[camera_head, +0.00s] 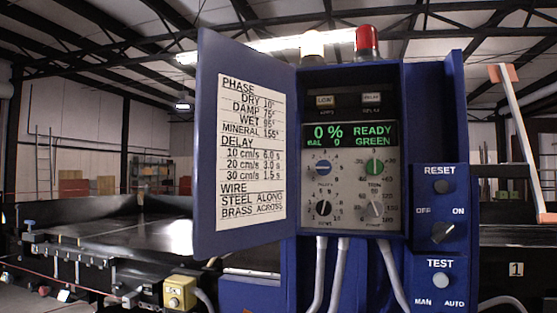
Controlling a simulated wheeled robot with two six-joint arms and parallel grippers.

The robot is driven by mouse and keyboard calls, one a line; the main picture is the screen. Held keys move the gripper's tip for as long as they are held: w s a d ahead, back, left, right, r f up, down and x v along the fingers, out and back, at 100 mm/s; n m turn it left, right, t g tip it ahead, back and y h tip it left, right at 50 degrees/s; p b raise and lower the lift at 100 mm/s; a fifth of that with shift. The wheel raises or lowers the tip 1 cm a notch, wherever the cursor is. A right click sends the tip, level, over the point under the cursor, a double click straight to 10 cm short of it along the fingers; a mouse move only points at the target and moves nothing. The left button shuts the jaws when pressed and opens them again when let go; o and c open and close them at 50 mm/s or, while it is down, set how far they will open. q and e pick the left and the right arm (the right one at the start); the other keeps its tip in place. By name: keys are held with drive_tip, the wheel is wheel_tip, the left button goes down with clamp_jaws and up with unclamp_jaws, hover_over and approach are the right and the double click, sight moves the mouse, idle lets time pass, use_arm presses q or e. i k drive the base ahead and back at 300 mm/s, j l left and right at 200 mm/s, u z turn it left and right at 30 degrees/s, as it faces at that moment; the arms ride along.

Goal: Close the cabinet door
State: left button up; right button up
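The blue cabinet (296,130) stands in the middle of the view. Its door (207,150) is open and swung out to the left, with a white label sheet of settings on its inner face. The control panel (352,185) inside is exposed, with several knobs and a lit display reading "0 %" and "READY GREEN". Neither of my grippers shows in the view, and nothing is seen touching the door.
A red lamp (366,43) and a pale lamp (312,44) stand on top. A blue switch box (440,240) is at the right. Grey cables (339,275) hang below. A yellow box (180,293) and a conveyor (110,235) are at the left.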

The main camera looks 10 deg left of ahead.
sight(245, 194)
drive_tip(key=i+j+z, duration=0.15)
drive_tip(key=j+z, duration=0.25)
drive_tip(key=i+j+z, duration=0.15)
drive_tip(key=z, duration=0.25)
drive_tip(key=j+z, duration=0.45)
drive_tip(key=i+j+z, duration=0.1)
drive_tip(key=j+z, duration=0.3)
drive_tip(key=j, duration=0.6)
drive_tip(key=k+j+z, duration=0.1)
drive_tip(key=j, duration=1.15)
drive_tip(key=k+z, duration=0.05)
